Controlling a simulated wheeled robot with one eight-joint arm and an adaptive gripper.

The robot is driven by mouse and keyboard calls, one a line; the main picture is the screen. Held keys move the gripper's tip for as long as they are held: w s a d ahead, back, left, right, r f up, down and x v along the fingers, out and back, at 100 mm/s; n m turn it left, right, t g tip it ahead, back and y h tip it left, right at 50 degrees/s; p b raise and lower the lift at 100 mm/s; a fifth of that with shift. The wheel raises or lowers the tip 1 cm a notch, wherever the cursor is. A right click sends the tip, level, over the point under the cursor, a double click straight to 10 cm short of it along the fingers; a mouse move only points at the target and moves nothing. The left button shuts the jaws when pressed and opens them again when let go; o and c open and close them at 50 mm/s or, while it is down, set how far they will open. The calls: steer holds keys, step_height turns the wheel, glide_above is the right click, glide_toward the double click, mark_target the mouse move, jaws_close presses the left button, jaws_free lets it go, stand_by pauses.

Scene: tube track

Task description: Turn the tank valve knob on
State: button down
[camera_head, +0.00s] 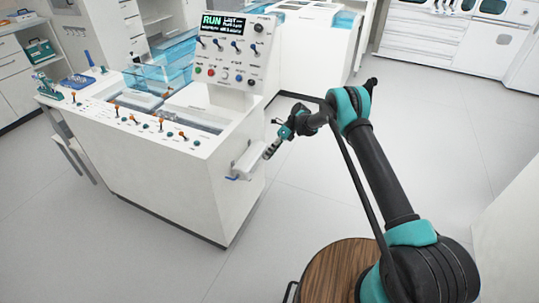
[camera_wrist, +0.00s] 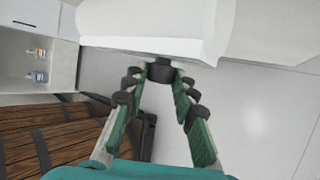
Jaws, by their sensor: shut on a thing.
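My gripper (camera_head: 269,151) is beside the right side of the white machine (camera_head: 190,185), close to a white box-like part (camera_head: 247,160) that juts out from it. In the wrist view, the two fingers of my gripper (camera_wrist: 161,84) converge on a dark knob (camera_wrist: 162,71), with their tips at its two sides. The knob sits just under the edge of a white body (camera_wrist: 150,25). My gripper is shut on this knob, partly hidden by the fingertips. In the head view the knob is too small to make out.
A control panel (camera_head: 234,50) with a lit RUN display and several switches and knobs stands on the machine. Several small levers (camera_head: 160,122) line its top. Open grey floor (camera_head: 440,120) lies to the right. White cabinets (camera_head: 470,40) stand at the back.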

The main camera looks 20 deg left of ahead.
steer(key=shift+g, duration=0.3)
steer(key=c, duration=1.2)
jaws_free()
steer(key=shift+w, duration=0.1)
steer(key=v, duration=1.2)
steer(key=shift+d, duration=0.1)
